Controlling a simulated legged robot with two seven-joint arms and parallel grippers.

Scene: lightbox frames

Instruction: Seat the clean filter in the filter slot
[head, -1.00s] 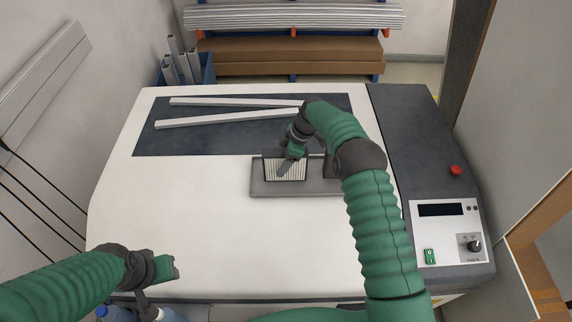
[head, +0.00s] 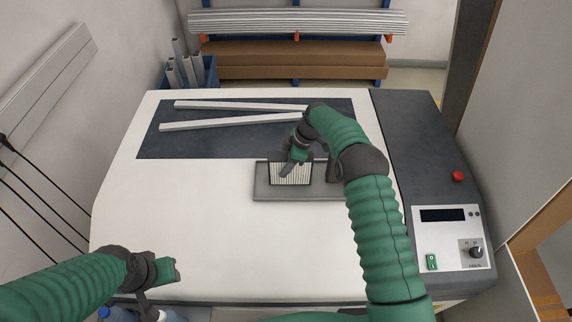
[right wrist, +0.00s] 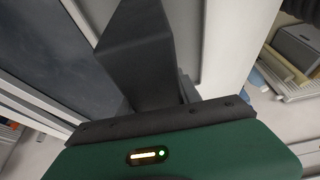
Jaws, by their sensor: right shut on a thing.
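A pale pleated filter (head: 293,175) with a dark frame shows in the head view, over the grey tray (head: 290,194) on the white machine top. My right gripper (head: 287,169) is shut on the filter from above, with a dark finger across its pleats. I cannot tell whether the filter touches the tray. A dark upright piece (head: 331,172) stands on the tray to the right, partly behind my right arm. I cannot make out the filter slot clearly. In the right wrist view a dark finger (right wrist: 140,55) hides the filter. My left gripper (head: 170,270) hangs at the front left; its jaws are unclear.
Two pale bars (head: 240,121) lie on the dark panel (head: 200,145) behind the tray. A control panel (head: 449,236) and a red button (head: 458,176) are at the right. The white top left of the tray is clear. A blue bin (head: 207,72) stands behind the machine.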

